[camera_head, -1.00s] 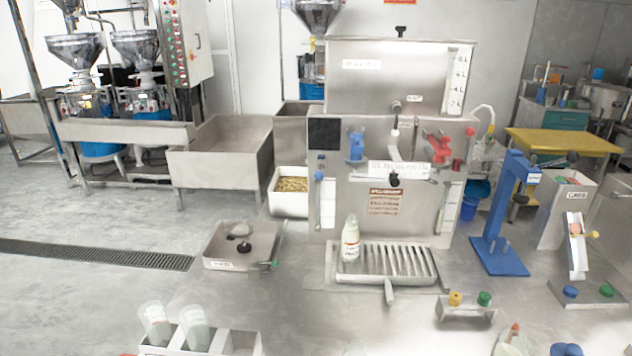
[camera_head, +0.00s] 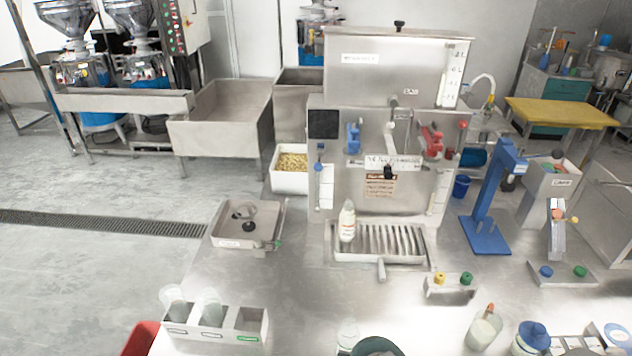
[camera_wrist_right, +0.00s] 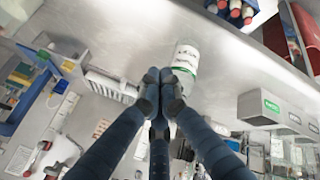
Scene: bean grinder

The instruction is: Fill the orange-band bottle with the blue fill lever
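The bottle with an orange-red band (camera_head: 347,222) stands upright on the left end of the slatted drip tray (camera_head: 380,258). The blue lever (camera_head: 353,138) is on the machine front almost straight above it. The bottle looks whitish; its fill level is unclear. My right gripper (camera_wrist_right: 162,86) has its dark fingertips close together in the wrist view, beside a clear green-band bottle (camera_wrist_right: 186,62) and overlapping its lower edge. Whether they touch is unclear. A dark part, probably this gripper (camera_head: 377,347), shows at the head view's bottom edge. My left gripper is not in view.
A red lever (camera_head: 431,140) is right of the blue one. A rack (camera_head: 206,338) at lower left holds two bottles; its right compartment is empty. A button block (camera_head: 450,292) and a blue press (camera_head: 487,215) stand right of the tray. The counter between rack and tray is clear.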

